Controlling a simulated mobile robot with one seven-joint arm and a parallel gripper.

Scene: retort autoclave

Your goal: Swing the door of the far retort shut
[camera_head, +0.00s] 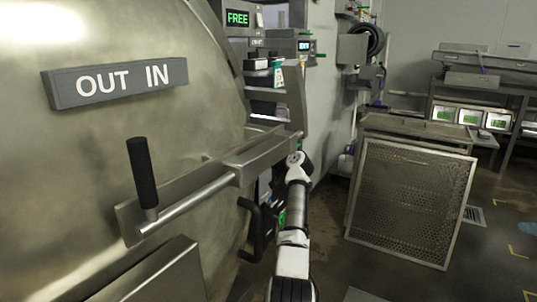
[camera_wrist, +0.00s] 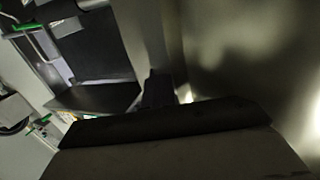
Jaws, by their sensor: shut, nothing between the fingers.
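A large domed metal retort door (camera_head: 95,150) fills the left of the head view. It carries an "OUT IN" plate (camera_head: 117,84) and a metal lever bar (camera_head: 185,200) with an upright black grip (camera_head: 142,172). How far it stands open cannot be told. My white arm rises beside the door's right edge in the head view; its end is hidden there. In the wrist view my gripper (camera_wrist: 157,92) shows as a small dark shape, with nothing seen in it. A smooth metal surface (camera_wrist: 245,60), likely the door, is close on its right; contact cannot be told.
A panel with a green "FREE" display (camera_head: 238,18) stands behind the door. A perforated metal panel (camera_head: 405,205) leans against a frame on the right. A bench with screens (camera_head: 470,116) is at the back right.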

